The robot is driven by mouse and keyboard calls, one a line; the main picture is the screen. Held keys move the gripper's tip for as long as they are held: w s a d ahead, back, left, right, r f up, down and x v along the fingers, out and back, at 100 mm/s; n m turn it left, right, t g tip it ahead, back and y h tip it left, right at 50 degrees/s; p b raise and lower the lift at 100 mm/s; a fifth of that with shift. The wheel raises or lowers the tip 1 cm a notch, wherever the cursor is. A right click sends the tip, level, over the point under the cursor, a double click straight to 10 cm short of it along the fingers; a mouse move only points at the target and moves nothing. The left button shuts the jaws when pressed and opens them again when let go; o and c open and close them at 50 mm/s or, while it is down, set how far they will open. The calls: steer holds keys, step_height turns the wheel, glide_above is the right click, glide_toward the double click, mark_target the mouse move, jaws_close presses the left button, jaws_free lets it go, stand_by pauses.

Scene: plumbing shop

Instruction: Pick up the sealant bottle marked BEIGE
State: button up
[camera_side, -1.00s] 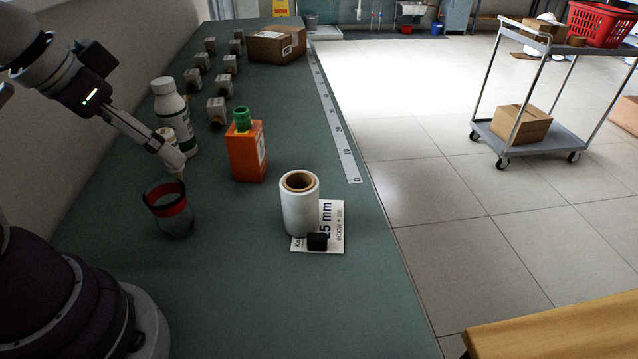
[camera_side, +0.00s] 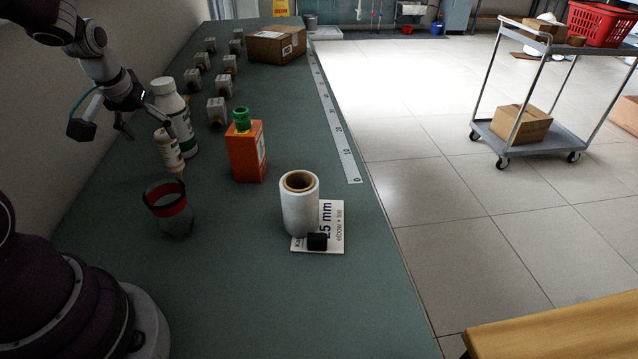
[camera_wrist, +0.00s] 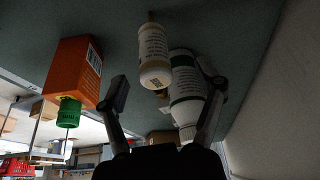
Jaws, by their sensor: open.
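A small cream-white sealant bottle (camera_side: 168,151) stands nozzle down, slightly tilted, on the green bench in the side view. In the wrist view the sealant bottle (camera_wrist: 154,50) shows its base end towards me, with its nozzle at the top of the picture. I cannot read a colour word on its label. My gripper (camera_side: 137,112) is open and empty, above and to the left of the bottle in the side view. In the wrist view my gripper (camera_wrist: 166,86) has its fingers spread, with the bottle base just beyond the gap between them.
A large white bottle (camera_side: 176,112) stands close behind the sealant bottle. An orange container (camera_side: 247,155) with a green cap is to the right. A red-banded glass jar (camera_side: 170,222) is in front. A white roll (camera_side: 298,213) stands farther right. Several fittings are behind.

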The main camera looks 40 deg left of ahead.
mark_target(171, 153)
steer(key=x, duration=0.7)
steer(key=shift+w+d+f, duration=0.1)
steer(key=shift+w+d, duration=0.2)
steer(key=shift+w, duration=0.05)
steer(key=shift+c, duration=0.3)
jaws_close()
